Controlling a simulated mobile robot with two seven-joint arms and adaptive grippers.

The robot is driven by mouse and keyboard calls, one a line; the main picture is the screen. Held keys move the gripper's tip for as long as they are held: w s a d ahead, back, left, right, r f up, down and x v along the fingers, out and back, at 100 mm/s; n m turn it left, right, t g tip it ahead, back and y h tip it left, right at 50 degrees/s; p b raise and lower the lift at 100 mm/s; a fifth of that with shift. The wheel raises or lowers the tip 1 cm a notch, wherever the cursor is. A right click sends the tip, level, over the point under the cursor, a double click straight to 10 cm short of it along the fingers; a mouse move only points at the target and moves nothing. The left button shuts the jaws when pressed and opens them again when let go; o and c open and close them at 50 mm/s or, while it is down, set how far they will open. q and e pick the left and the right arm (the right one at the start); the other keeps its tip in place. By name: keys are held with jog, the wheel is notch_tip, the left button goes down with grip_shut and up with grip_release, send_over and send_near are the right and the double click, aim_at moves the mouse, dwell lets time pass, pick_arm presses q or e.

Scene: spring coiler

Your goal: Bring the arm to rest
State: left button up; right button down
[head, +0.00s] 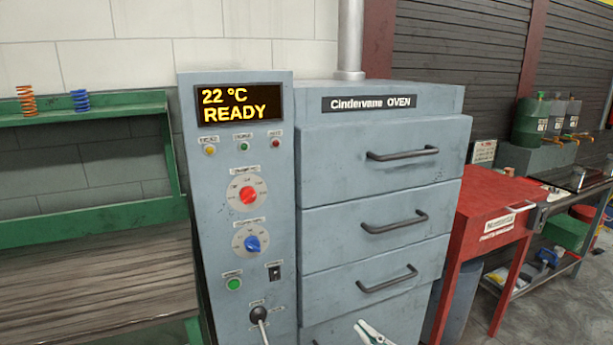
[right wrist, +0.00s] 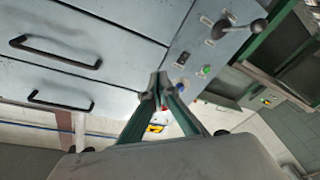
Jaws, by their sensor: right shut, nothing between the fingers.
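My right gripper (head: 368,332) shows at the bottom of the head view, in front of the lower drawers of the grey oven (head: 385,245). It is shut and empty. In the right wrist view the closed fingertips (right wrist: 158,85) point toward the oven's front, near the edge between the drawers and the control panel. I cannot tell a contact with the oven. The oven's display (head: 240,104) reads 22 °C READY. All drawers in view look closed. My left gripper is not in view.
A green bench (head: 85,222) with an orange spring (head: 26,101) and a blue spring (head: 80,100) on its shelf stands left. A lever (head: 259,314) sticks out low on the control panel.

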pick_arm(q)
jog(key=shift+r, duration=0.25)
pick_arm(e)
jog(key=s+d+f+m+g+h, duration=0.2)
jog(key=s+d+f+m+h, duration=0.1)
jog(key=s+f, duration=0.9)
jog(key=s+d+f+m+g+h, duration=0.3)
jog(key=s+f+m+h, duration=0.2)
jog(key=s+f, duration=0.6)
jog(key=shift+s+d+f+m+g, duration=0.3)
jog(key=shift+s+d+f+m, duration=0.1)
jog(key=shift+s+m, duration=0.8)
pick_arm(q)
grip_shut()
